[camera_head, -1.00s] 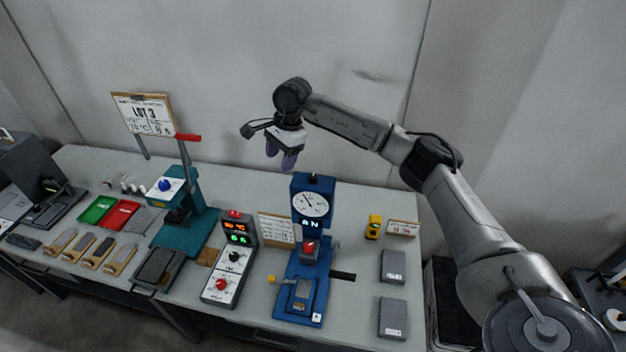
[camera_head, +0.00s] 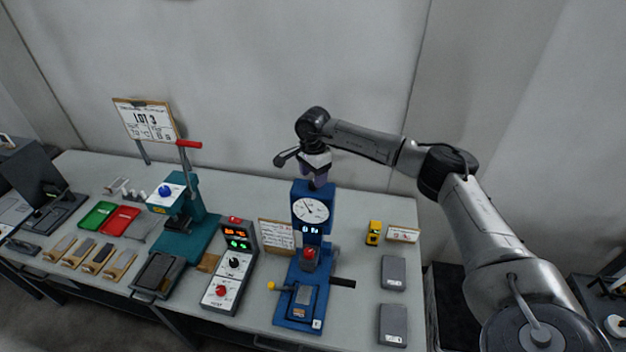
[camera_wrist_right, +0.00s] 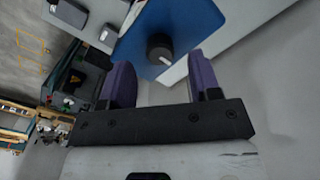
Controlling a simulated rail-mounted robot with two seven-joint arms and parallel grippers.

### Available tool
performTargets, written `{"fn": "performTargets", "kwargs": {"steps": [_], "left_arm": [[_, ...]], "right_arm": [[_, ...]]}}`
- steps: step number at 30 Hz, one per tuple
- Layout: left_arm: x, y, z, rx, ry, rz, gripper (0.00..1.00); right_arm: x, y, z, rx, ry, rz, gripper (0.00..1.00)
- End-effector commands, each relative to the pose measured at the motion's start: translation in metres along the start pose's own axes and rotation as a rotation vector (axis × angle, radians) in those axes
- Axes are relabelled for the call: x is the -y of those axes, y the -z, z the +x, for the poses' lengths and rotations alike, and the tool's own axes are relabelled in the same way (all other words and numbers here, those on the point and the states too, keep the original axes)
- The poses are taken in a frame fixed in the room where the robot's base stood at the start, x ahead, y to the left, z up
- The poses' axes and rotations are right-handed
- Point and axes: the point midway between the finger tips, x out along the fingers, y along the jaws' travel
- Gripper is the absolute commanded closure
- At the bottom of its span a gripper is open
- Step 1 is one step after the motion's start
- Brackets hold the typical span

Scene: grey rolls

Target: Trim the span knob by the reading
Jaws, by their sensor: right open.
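The blue gauge stand (camera_head: 313,208) has a round white dial, a small lit display below it and a red-topped part lower down. In the right wrist view a black knob (camera_wrist_right: 160,48) with a white pointer line sits on the stand's blue top (camera_wrist_right: 185,25). My right gripper (camera_head: 318,180) is above and at the back of the stand's top. In the wrist view its purple fingers (camera_wrist_right: 162,82) are apart, with the knob ahead of and between their tips, not clasped. The fingers partly hide the knob in the head view. My left gripper is out of view.
A control box (camera_head: 232,265) with lit readouts and a written card (camera_head: 277,236) stand left of the gauge stand. A teal press (camera_head: 185,225) is further left. A yellow device (camera_head: 374,232) and grey blocks (camera_head: 393,272) lie to the right.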

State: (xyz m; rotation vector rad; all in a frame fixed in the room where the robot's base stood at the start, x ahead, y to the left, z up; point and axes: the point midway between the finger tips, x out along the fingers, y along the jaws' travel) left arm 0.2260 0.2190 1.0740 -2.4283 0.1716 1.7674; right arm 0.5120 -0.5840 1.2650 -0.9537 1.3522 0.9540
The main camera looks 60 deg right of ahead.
Motion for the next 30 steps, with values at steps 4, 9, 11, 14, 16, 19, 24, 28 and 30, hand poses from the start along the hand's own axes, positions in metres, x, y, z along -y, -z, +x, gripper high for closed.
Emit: {"fn": "performTargets", "kwargs": {"steps": [4,9,11,14,16,19,24,28,30], "left_arm": [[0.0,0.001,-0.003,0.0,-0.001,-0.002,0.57],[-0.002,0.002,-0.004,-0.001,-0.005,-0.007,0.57],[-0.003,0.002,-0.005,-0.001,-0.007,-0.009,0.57],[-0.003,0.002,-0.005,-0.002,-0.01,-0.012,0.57],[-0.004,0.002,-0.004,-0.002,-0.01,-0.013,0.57],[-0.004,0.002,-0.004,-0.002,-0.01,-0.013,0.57],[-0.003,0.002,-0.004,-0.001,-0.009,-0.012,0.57],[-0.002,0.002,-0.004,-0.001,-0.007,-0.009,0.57],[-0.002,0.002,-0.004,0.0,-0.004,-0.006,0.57]], "right_arm": [[0.0,0.0,0.015,0.0,-0.002,0.0,0.43],[0.0,0.0,0.025,0.0,-0.001,-0.001,0.43],[0.0,0.0,0.027,0.0,-0.001,-0.001,0.43],[0.0,0.0,0.028,0.0,0.0,-0.001,0.43],[0.0,0.0,0.028,0.0,0.0,-0.001,0.43],[0.0,0.0,0.028,0.0,0.0,-0.001,0.43],[0.0,0.0,0.028,0.0,0.0,-0.001,0.56],[0.0,0.0,0.027,0.0,0.0,-0.001,0.69],[0.0,0.0,0.027,0.0,0.0,-0.001,0.76]]}}
